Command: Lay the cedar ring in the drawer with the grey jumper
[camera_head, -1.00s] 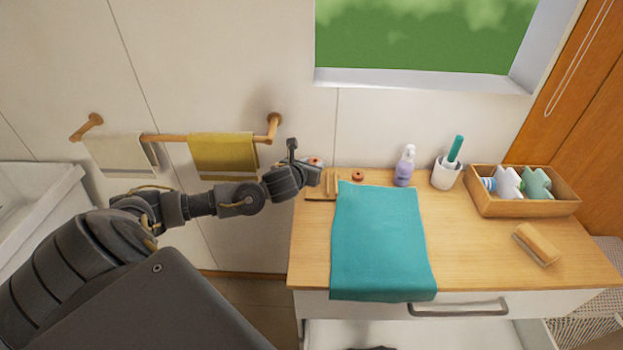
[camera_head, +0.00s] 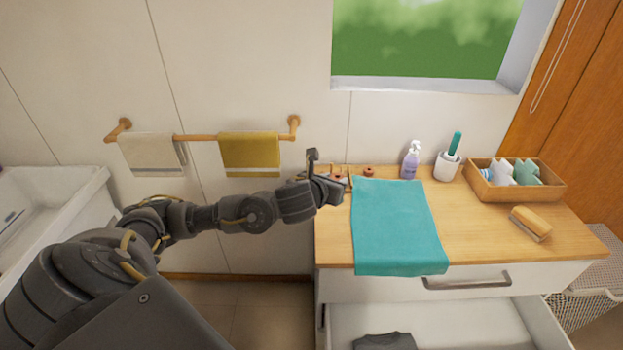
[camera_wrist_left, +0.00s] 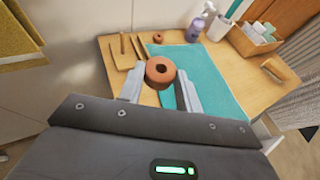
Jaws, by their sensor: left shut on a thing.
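My left gripper (camera_wrist_left: 160,88) is shut on a brown cedar ring (camera_wrist_left: 161,70) in the left wrist view, with a finger on each side of it. In the head view this gripper (camera_head: 336,184) is at the left end of the wooden top, and the held ring is mostly hidden there. In the head view the grey jumper (camera_head: 385,341) lies at the left in an open white drawer (camera_head: 455,325), cut off by the lower picture edge. My right gripper is not in view.
A second brown ring (camera_head: 369,171) lies on the wooden top (camera_head: 480,225), near a small wooden peg stand (camera_wrist_left: 122,50). A teal towel (camera_head: 398,225) hangs over the front edge. A bottle (camera_head: 411,160), cup (camera_head: 447,166), wooden box (camera_head: 515,190) and brush (camera_head: 530,224) stand or lie farther right.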

